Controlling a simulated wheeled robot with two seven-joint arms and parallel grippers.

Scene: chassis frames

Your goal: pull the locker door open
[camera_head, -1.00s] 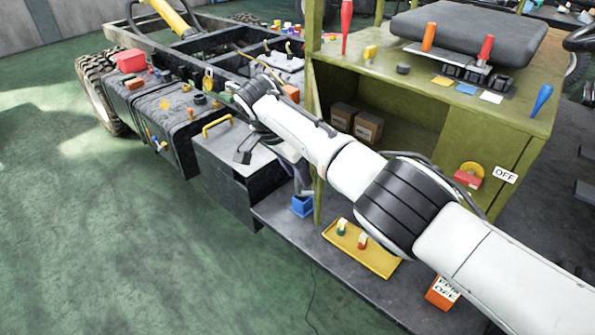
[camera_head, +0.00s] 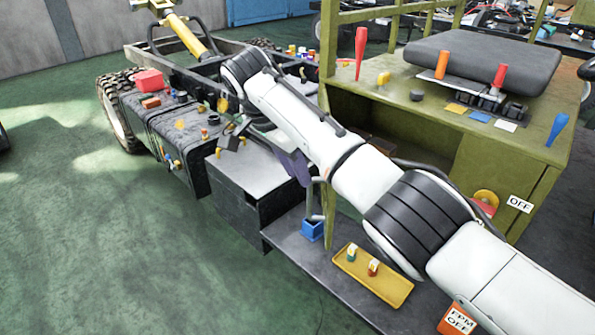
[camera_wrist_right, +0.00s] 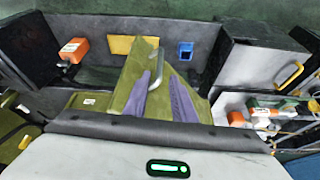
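The locker is the olive-green cabinet (camera_head: 435,120) on the right of the head view, with an opening at its front. An olive panel (camera_wrist_right: 132,103) with a grey bar handle (camera_wrist_right: 163,68) stands in the middle of the right wrist view; I take it as the locker door. In the head view the handle (camera_head: 315,203) shows beside the door's narrow edge (camera_head: 329,216). My right gripper (camera_wrist_right: 161,92) has its two purple fingers apart, with handle and panel between them in the picture. Contact cannot be told. In the head view my arm partly hides that gripper. My left gripper is not in view.
A blue cup (camera_head: 312,230) and a yellow tray (camera_head: 362,280) with small parts rest on the dark ledge below. A grey box (camera_head: 250,180) stands left of the door. Tools and a dark cushion (camera_head: 482,70) lie on the cabinet top. Green floor at left is clear.

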